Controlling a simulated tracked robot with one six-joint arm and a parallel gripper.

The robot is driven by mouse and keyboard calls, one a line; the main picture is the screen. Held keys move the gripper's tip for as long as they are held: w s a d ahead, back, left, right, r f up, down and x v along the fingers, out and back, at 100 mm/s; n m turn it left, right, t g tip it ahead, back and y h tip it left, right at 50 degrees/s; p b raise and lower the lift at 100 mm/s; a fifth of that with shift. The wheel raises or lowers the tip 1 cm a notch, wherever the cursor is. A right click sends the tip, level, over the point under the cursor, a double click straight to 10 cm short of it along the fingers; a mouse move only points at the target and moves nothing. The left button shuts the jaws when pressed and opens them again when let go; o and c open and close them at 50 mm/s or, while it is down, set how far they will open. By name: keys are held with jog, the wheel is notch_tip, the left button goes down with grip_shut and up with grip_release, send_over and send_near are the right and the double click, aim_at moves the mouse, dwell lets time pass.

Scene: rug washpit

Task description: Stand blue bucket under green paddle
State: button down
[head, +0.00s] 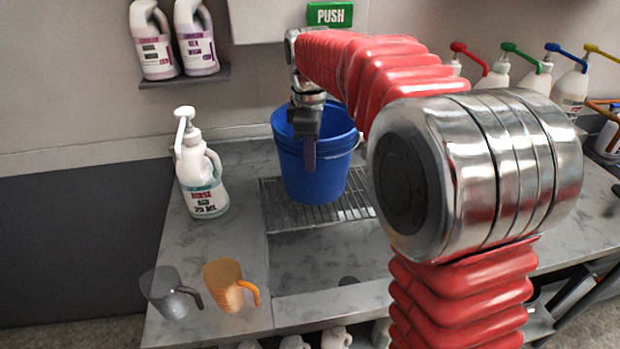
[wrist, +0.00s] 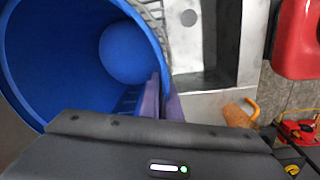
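The blue bucket (head: 335,175) is upright over the metal grate (head: 355,205), below the green paddle (head: 330,14) marked PUSH in the head view. Its base appears to rest on the grate; I cannot tell if there is a small gap. My gripper (head: 308,155) points down at the bucket's near rim, one purple finger showing outside the wall. In the wrist view, the bucket's open mouth (wrist: 75,60) fills the left. My gripper's fingers (wrist: 163,100) are close together with the rim between them. The inside looks empty.
A white pump bottle (head: 202,175) stands left of the grate. A grey cup (head: 168,292) and an orange cup (head: 228,285) sit at the counter's front left. Several pump bottles (head: 570,88) line the back right. The basin floor (head: 320,260) before the grate is clear.

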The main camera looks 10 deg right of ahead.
jog(key=shift+f, duration=0.65)
jog(key=shift+f, duration=1.95)
jog(key=c, duration=2)
grip_release()
notch_tip(320, 180, up, 12)
jog(key=s, duration=0.1)
jog(key=shift+a, duration=0.15)
